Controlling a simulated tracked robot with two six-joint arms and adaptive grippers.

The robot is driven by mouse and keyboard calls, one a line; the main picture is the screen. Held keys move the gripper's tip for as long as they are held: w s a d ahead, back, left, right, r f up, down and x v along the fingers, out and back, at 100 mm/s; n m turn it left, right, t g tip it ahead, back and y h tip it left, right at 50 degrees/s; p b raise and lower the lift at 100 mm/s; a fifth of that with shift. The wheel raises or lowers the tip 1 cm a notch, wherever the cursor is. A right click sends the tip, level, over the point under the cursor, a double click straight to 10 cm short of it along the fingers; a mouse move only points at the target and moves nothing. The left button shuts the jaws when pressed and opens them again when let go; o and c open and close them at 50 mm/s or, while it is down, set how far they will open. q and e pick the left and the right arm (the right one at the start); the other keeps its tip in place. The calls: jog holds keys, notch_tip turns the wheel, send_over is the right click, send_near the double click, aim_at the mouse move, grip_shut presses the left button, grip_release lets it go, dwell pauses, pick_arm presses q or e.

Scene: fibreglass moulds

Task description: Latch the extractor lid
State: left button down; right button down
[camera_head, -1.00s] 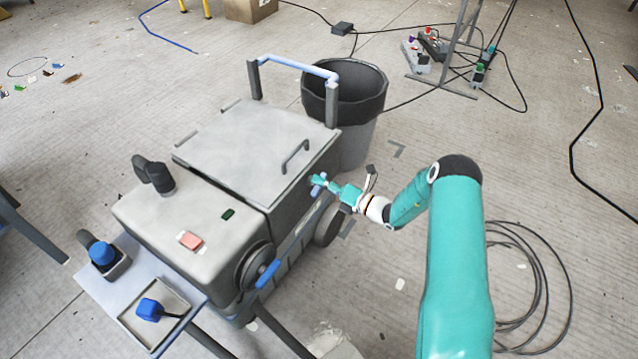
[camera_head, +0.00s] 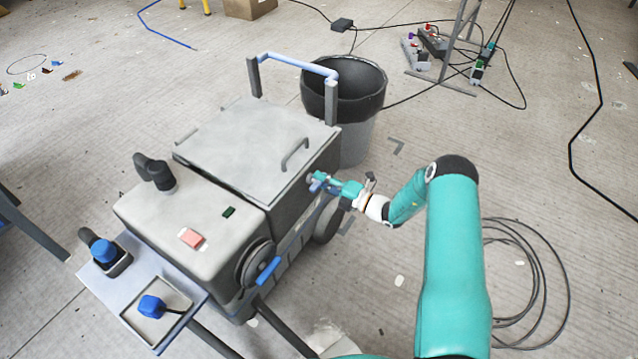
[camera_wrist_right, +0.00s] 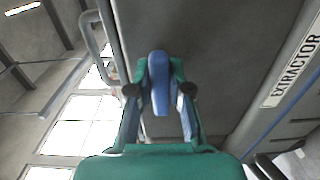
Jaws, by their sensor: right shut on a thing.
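The extractor (camera_head: 195,215) is a grey wheeled box, and its lid (camera_head: 250,150) lies flat and looks closed, with a bar handle on top. A blue latch lever (camera_head: 316,187) sits on the side wall below the lid's edge. My right gripper (camera_head: 322,181) is at this side wall, shut on the latch lever. In the right wrist view the lever (camera_wrist_right: 159,80) stands between the two fingers (camera_wrist_right: 159,92), against the grey wall. The fingers hide part of the lever in the head view. My left gripper is not in view.
A blue push handle (camera_head: 300,67) rises at the extractor's back, with a dark bin (camera_head: 345,95) behind it. A side shelf (camera_head: 120,285) holds blue-topped items. Coiled cable (camera_head: 520,275) lies on the floor at right.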

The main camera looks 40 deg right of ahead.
jog(key=shift+w+r, duration=0.1)
jog(key=shift+w, duration=0.05)
jog(key=c, duration=1.1)
grip_release()
jog(key=v, duration=1.2)
jog(key=shift+a, duration=0.1)
